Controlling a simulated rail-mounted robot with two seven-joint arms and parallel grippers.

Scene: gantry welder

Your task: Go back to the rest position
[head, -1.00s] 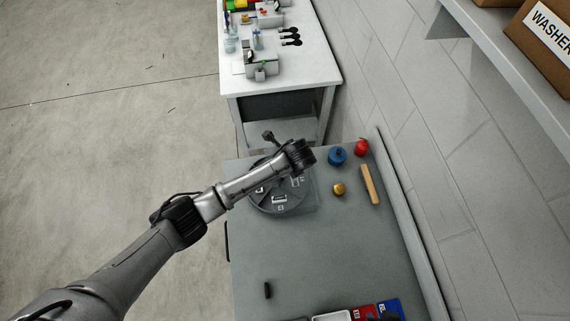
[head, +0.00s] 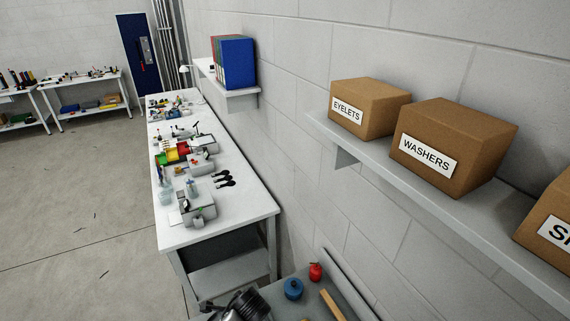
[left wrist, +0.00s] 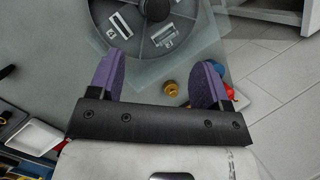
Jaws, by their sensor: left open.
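My left gripper (left wrist: 163,62) shows in the left wrist view with its two purple fingers spread wide and nothing between them. It hangs above the grey worktable, facing a round dark grey turntable (left wrist: 158,52) with pale slotted pieces on it. A small brass knob (left wrist: 171,89) lies on the table by the right finger. In the head view only a dark part of my left arm shows at the bottom edge; its fingers are out of sight there. My right gripper is in neither view.
The head view shows a red round object (head: 316,271), a blue one (head: 293,289) and a wooden bar (head: 332,305) on the near table. A white bench (head: 231,202) with fixtures stands beyond. A wall shelf holds cardboard boxes (head: 452,145). Floor at left is open.

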